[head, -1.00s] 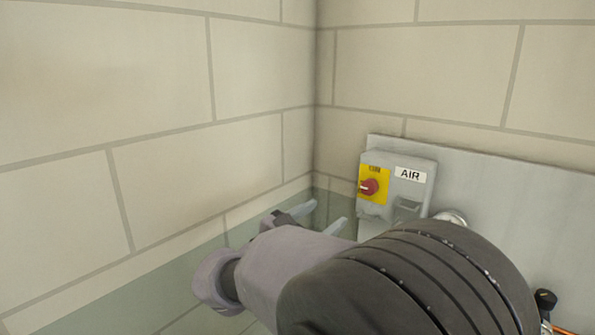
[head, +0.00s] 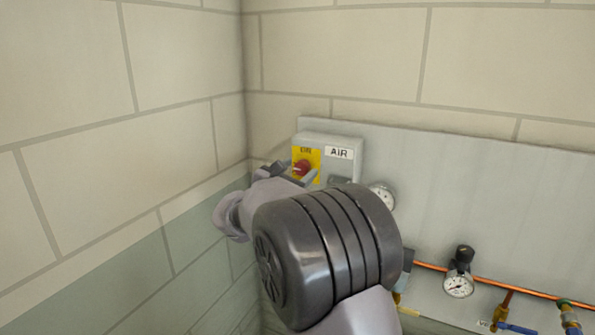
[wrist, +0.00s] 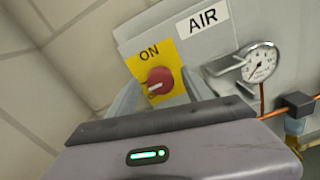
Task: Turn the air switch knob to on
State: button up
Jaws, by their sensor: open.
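The red air switch knob (head: 301,167) sits on a yellow plate on the grey switch box (head: 350,168), which has a white "AIR" label. In the wrist view the knob (wrist: 160,80) is below the word "ON", and a pale mark on it points to the lower left. My gripper (head: 288,172) is open in front of the box, close to the knob. In the wrist view its fingers (wrist: 162,94) lie on either side of the knob, which appears between them. I cannot tell whether they touch it.
The box is on a grey panel (head: 440,190) beside a wall corner. A round gauge (head: 382,196) is just right of the box. Another gauge (head: 459,285), a copper pipe (head: 520,290) and fittings are lower right. The tiled wall on the left is bare.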

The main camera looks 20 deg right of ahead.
grip_shut()
jog(key=shift+f, duration=0.1)
jog(key=shift+b, duration=0.4)
jog(key=m+b, duration=0.1)
jog(key=b, duration=0.1)
jog(key=m+b, duration=0.2)
jog(key=shift+f, duration=0.3)
jog(key=m+b, duration=0.6)
jog(key=b, duration=0.2)
jog(key=shift+s+b, duration=0.1)
jog(key=shift+b, duration=0.3)
jog(key=m+b, duration=0.4)
jog(key=shift+f+m+b, duration=0.1)
jog(key=shift+m+b, duration=2)
jog(key=shift+m, duration=0.3)
jog(key=shift+r, duration=0.2)
